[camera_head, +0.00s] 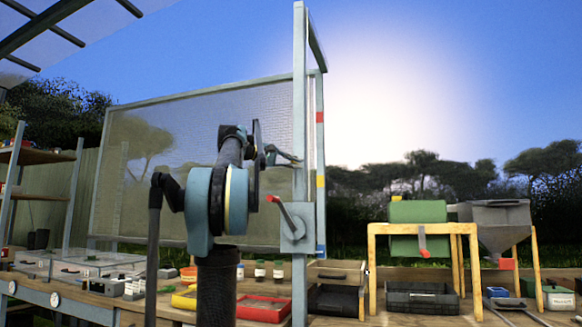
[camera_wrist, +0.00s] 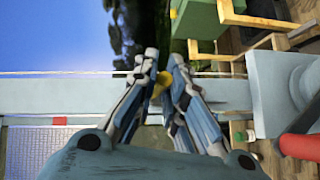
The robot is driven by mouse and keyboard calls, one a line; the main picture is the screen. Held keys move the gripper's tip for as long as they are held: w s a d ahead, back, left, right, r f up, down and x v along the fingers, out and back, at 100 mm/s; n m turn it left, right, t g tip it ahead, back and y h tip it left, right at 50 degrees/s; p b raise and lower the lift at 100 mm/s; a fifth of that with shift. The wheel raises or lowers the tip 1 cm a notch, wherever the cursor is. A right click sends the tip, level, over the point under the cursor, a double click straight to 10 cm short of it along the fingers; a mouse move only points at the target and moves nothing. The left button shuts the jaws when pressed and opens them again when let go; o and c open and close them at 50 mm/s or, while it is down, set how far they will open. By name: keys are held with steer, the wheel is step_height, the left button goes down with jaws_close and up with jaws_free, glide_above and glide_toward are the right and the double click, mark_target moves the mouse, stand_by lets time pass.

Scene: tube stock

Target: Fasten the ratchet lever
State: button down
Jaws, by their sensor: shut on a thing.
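The ratchet lever (camera_head: 281,211) is a grey arm with a red end on a grey plate (camera_head: 293,228), fixed to the tall pale post (camera_head: 300,90). In the wrist view the red lever part (camera_wrist: 302,146) and grey ratchet body (camera_wrist: 278,90) are at the right edge, apart from my fingers. My gripper (camera_head: 290,156) is at the post, above the lever. In the wrist view my gripper (camera_wrist: 164,68) has its fingers close together on a small yellow piece (camera_wrist: 160,85), mostly hidden between them. I cannot tell what it belongs to.
A mesh-covered frame (camera_head: 150,97) stands behind the post. A green box (camera_head: 417,212) on a wooden stand and a grey hopper (camera_head: 500,222) are at right. Black trays (camera_head: 422,299) and a red tray (camera_head: 262,309) lie on the bench. Open air surrounds the upper post.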

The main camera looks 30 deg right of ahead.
steer(key=shift+w+d+f+m+g+h, duration=0.1)
steer(key=shift+d+f+m+g+h, duration=0.05)
steer(key=shift+f+m+h, duration=0.55)
steer(key=shift+w+d+f+m+g+h, duration=0.1)
steer(key=shift+w+f+m+g+h, duration=0.1)
steer(key=shift+f+m+h, duration=0.6)
steer(key=shift+w+d+f+m+g+h, duration=0.15)
steer(key=shift+f+m+h, duration=0.2)
steer(key=shift+m+h, duration=0.4)
steer(key=shift+s+m, duration=0.1)
steer(key=shift+m, duration=0.15)
steer(key=c, duration=1.7)
jaws_free()
steer(key=shift+o, duration=0.2)
